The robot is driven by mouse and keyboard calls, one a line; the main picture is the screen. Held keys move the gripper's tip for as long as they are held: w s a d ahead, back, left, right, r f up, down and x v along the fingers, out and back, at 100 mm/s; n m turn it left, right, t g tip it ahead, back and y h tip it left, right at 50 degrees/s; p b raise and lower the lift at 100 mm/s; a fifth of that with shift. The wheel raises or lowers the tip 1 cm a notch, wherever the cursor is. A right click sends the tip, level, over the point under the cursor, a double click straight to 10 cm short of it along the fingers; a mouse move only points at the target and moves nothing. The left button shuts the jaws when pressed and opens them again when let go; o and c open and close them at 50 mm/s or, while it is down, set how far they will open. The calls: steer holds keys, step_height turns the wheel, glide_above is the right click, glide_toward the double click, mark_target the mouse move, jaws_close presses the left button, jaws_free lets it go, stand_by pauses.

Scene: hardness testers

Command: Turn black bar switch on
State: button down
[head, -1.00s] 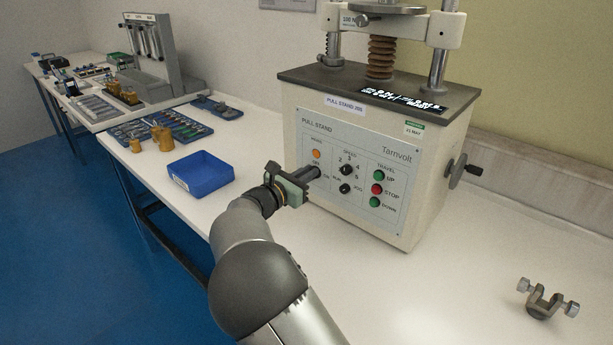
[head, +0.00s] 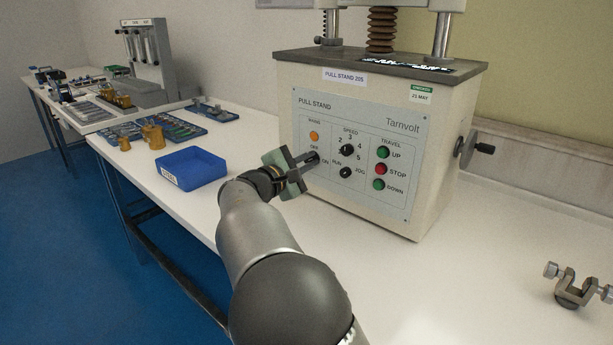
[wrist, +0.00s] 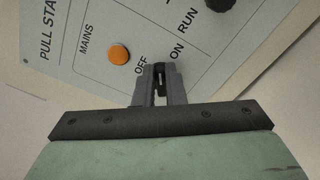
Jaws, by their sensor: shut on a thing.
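The pull stand (head: 365,140) has a grey front panel with a MAINS section at its left. There an orange lamp (head: 314,136) sits above the OFF and ON marks. My gripper (head: 312,160) reaches this section from the left, fingertips at the panel. In the wrist view my gripper (wrist: 159,76) is shut on the black bar switch (wrist: 159,70), a small dark strip between the fingers. The OFF mark lies left of the fingertips and the ON mark right. The fingers hide most of the bar, so I cannot tell its exact angle.
Right of the switch are the speed knob (head: 347,150), the RUN/JOG knob (head: 345,172) and the green and red travel buttons (head: 381,169). A blue bin (head: 192,168) stands left of my gripper. A metal clamp (head: 575,288) lies at the front right. Bench between is clear.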

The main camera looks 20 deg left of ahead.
steer(key=m+b, duration=0.3)
steer(key=b, duration=0.1)
steer(key=f+m+b, duration=0.1)
steer(key=m+b, duration=0.2)
steer(key=b, duration=0.1)
steer(key=shift+m, duration=0.3)
steer(key=shift+b, duration=0.4)
steer(key=c, duration=1.5)
jaws_free()
steer(key=shift+s+r, duration=0.1)
steer(key=p+v, duration=0.3)
steer(key=v, duration=1.4)
steer(key=shift+s, duration=0.2)
